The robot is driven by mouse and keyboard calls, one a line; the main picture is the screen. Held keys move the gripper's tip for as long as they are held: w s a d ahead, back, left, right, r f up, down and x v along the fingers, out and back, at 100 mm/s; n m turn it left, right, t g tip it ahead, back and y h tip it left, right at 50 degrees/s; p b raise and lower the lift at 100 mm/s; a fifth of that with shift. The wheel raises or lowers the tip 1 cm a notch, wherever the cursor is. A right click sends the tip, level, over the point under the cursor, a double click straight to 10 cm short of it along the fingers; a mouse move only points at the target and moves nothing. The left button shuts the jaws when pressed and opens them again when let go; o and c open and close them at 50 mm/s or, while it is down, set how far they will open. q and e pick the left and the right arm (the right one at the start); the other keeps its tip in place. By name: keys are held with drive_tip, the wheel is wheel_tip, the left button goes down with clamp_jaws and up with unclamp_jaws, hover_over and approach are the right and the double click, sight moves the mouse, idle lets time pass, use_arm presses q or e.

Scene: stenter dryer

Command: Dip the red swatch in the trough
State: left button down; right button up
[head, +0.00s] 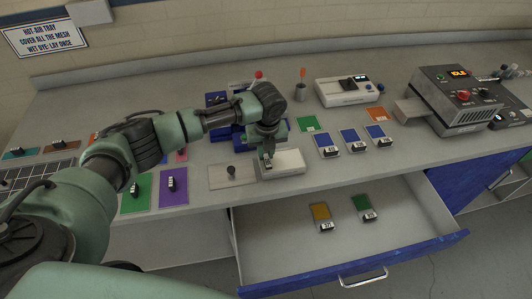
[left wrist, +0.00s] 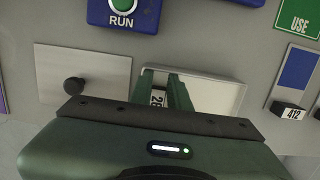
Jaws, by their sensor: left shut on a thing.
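My left gripper (head: 267,163) is over the left part of the white trough (head: 291,163) at the bench's front edge. In the left wrist view the fingers (left wrist: 165,98) are shut on a small clip with a white tag (left wrist: 158,97), reading "28" in its visible part. The cloth below this clip is hidden, so I cannot tell its colour or whether it touches the trough. The trough (left wrist: 222,97) is open and pale inside to the right of the fingers. My right gripper is not in view.
A lid with a black knob (head: 231,172) lies left of the trough. Green and purple swatches (head: 173,189) lie farther left; blue ones (head: 350,139) lie right. An open drawer (head: 290,240) below holds yellow and green swatches. A grey machine (head: 455,98) stands right.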

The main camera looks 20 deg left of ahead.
use_arm(q)
drive_tip(key=shift+w+a+r, duration=0.15)
drive_tip(key=shift+w+r, duration=0.1)
drive_tip(key=shift+r, duration=0.05)
drive_tip(key=shift+r+p, duration=1.2)
drive_tip(key=shift+p, duration=0.05)
drive_tip(key=shift+a+r+p, duration=0.1)
drive_tip(key=shift+r+p, duration=0.45)
drive_tip(key=shift+p, duration=0.15)
drive_tip(key=shift+s+r+p, duration=0.1)
drive_tip(key=shift+r+p, duration=0.5)
drive_tip(key=shift+d+f, duration=0.1)
drive_tip(key=shift+d, duration=0.1)
wheel_tip(320, 180, up, 3)
drive_tip(key=p, duration=0.3)
